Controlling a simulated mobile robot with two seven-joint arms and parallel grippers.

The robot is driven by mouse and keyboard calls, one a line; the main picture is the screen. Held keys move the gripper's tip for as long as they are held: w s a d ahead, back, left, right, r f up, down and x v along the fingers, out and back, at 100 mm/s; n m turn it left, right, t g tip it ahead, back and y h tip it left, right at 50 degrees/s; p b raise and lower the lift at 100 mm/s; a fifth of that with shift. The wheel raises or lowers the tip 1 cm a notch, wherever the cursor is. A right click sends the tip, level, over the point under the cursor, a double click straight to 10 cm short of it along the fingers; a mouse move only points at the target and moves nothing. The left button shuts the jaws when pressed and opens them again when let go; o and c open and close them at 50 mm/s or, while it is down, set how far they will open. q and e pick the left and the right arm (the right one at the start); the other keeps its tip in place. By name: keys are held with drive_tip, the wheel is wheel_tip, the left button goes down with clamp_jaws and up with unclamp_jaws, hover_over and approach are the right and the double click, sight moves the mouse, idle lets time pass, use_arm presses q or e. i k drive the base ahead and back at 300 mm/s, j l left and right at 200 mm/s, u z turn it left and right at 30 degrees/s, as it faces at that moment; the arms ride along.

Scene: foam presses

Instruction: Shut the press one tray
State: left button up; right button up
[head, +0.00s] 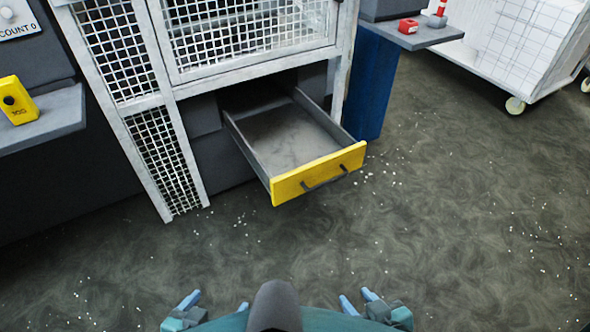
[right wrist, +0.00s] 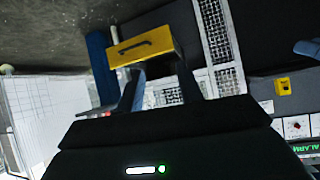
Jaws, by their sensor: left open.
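The press one tray (head: 290,135) is a grey drawer under the white mesh cage, pulled well out and empty except for its grey floor. Its yellow front (head: 290,186) carries a dark bar handle (head: 325,181). The yellow front also shows upside down in the right wrist view (right wrist: 146,50), beyond the fingers. My left gripper (head: 216,303) is open at the bottom edge of the head view, well short of the tray. My right gripper (head: 358,299) is also low in the head view, apart from the tray. Its fingers stand apart and empty in the right wrist view (right wrist: 160,78).
The mesh press cage (head: 240,35) stands above the tray. A shelf with a yellow box (head: 17,100) is at left. A blue panel (head: 371,85) and a shelf with a red block (head: 408,26) are at right. A white cart (head: 520,50) stands back right. The floor before the tray is clear except for foam bits.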

sight(295, 149)
drive_tip(key=i+z, duration=0.25)
drive_tip(key=i+j+u, duration=0.4)
drive_tip(key=i, duration=0.25)
